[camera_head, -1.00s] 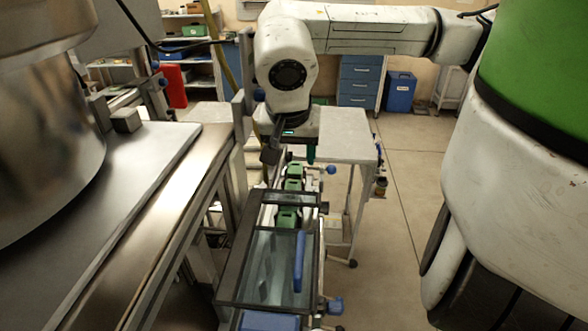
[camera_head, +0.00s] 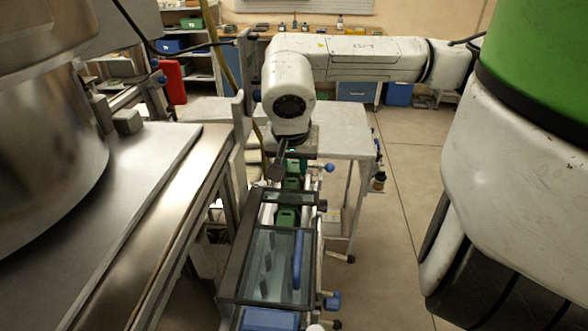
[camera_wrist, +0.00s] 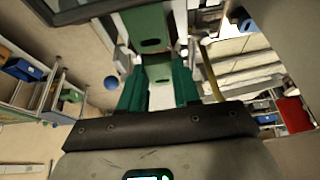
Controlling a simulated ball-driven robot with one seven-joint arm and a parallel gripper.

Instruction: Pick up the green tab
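A second green tab (camera_wrist: 148,28) lies further up in that view. In the head view one green tab (camera_head: 286,217) sits on the narrow conveyor behind the clear-lidded box. Another green part (camera_head: 292,182) shows just below my wrist, where my fingers are hard to make out.
The dark-framed box with a clear lid and blue handle (camera_head: 298,262) stands nearer the camera. A metal bench (camera_head: 150,215) lies left of the conveyor. A grey table (camera_head: 345,132) stands behind my wrist. Blue knobs (camera_head: 330,167) stick out right of the conveyor. Open floor lies right.

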